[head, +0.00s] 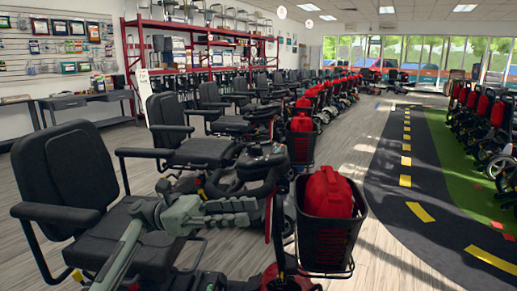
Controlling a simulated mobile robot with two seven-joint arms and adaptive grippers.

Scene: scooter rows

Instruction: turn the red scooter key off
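The nearest scooter has a black seat (70,180), a black steering head (258,165) and red body parts (284,280) low at the front. A black basket (325,240) with a red bag (328,193) hangs at its front. I cannot make out the key. My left gripper (246,205) is in front of and below the steering head, reaching in from the lower left. Its fingers are too small and dark to tell open from shut. My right gripper is not in view.
A row of similar scooters (212,118) runs back close behind the nearest one. Red shelving (185,45) and a grey desk (62,103) line the left. A dark track (400,165) with yellow dashes leaves free floor on the right.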

